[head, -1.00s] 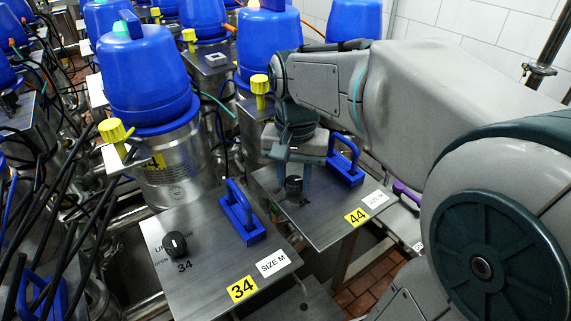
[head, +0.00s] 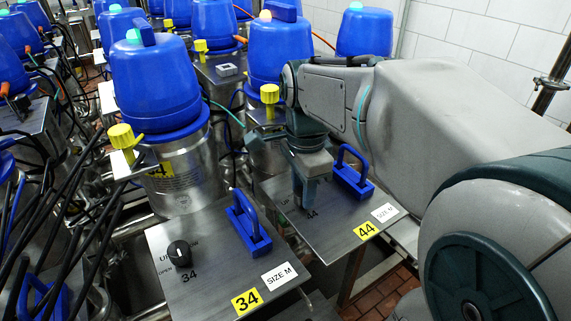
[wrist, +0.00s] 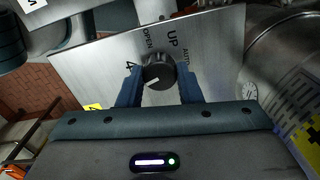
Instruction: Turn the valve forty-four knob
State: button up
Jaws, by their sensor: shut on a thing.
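The valve 44 knob (wrist: 158,72) is black with a white pointer mark. It sits on the steel panel (head: 340,228), which carries a yellow 44 label (head: 367,231). My gripper (head: 306,198) reaches down onto this panel and hides the knob in the head view. In the wrist view my gripper (wrist: 158,88) has one finger on each side of the knob and is shut on it. The white mark points to the lower left there, away from the printed words OPEN, UP and AUTO.
A blue handle (head: 353,175) stands on the panel close beside my gripper. The neighbouring panel 34 (head: 215,275) has its own black knob (head: 179,254) and blue handle (head: 247,222). Blue-topped valves (head: 150,85) stand behind, with yellow caps and cables.

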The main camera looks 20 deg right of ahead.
jog(key=shift+m, duration=1.5)
jog(key=o, duration=1)
